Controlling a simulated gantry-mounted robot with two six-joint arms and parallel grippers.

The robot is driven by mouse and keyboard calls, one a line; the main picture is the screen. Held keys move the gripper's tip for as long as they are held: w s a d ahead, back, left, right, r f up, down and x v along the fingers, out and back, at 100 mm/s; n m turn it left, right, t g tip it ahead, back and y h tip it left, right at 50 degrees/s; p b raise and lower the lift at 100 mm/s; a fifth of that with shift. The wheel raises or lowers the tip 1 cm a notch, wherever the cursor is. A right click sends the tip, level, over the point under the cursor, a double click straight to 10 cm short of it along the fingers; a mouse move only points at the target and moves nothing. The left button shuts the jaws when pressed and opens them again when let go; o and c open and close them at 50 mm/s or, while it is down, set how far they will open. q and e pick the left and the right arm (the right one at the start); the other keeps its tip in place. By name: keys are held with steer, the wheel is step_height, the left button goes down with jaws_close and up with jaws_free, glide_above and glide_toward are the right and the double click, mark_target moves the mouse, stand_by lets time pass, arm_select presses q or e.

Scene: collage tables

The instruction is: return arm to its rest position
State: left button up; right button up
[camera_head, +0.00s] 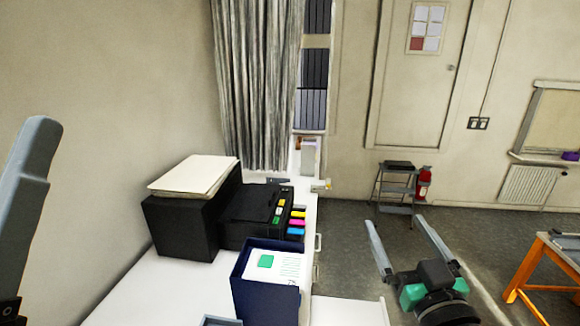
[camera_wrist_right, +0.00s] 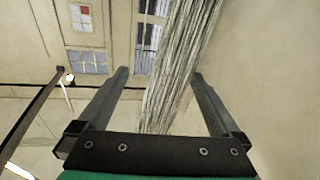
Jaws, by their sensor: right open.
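My right gripper (camera_head: 395,221) is raised at the lower right of the head view, to the right of the white counter. Its two grey fingers are spread apart with nothing between them. In the right wrist view the same gripper (camera_wrist_right: 160,73) is open and empty, with the grey curtain and wall far behind it. Part of my left gripper (camera_head: 30,160) shows at the left edge of the head view. Only one grey finger of it is visible, so its opening is hidden.
A white counter (camera_head: 140,298) holds a black printer (camera_head: 250,215), a black box (camera_head: 180,228) with papers on top and a dark blue box (camera_head: 264,300) with sheets inside. An orange-legged table (camera_head: 525,277) stands at right.

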steer(key=s+r+t+y, duration=0.1)
steer(key=s+r+t, duration=0.7)
steer(key=s+r, duration=1.1)
step_height(320, 180, up, 2)
steer(key=shift+a+r+m, duration=0.1)
steer(key=shift+a+m, duration=0.25)
steer(key=shift+m, duration=0.05)
